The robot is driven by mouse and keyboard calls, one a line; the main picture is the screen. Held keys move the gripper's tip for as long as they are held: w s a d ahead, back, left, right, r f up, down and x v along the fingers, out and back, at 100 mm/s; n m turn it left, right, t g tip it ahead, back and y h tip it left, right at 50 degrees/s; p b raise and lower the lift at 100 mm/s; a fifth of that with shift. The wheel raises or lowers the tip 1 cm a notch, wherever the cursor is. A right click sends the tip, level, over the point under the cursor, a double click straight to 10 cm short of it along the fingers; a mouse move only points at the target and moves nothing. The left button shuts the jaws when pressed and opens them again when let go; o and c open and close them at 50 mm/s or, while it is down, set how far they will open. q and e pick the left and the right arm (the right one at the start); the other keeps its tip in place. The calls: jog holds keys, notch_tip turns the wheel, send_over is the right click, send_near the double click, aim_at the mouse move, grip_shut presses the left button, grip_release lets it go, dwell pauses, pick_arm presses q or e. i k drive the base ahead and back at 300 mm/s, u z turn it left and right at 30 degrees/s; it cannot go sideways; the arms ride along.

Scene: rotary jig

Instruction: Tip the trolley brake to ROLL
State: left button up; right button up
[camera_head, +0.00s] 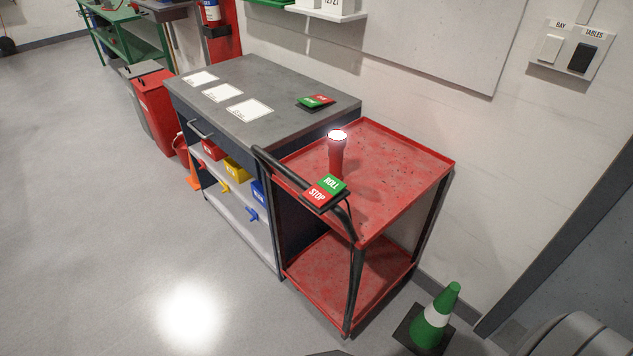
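The red trolley (400,165) stands right of the grey workbench, with a top tray, a lower tray (375,265) and a black push handle (275,172) at its near side. The brake rocker has a green ROLL half (332,184) and a red STOP half (317,195), set by the handle. Which half is pressed down is too small to tell. A red cylinder with a bright white top (336,153) stands upright on the top tray behind the rocker. Neither of my grippers shows in the head view.
The grey workbench (240,85) holds white sheets and another green-red rocker (315,101). A green cone (435,318) stands at the trolley's right front. Wall switches (567,52) are at upper right. The floor at left is clear.

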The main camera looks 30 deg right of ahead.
aim_at(323, 191)
jog(key=z, duration=1.25)
jog(key=k, duration=0.8)
jog(key=u, duration=1.25)
jog(key=i, duration=0.5)
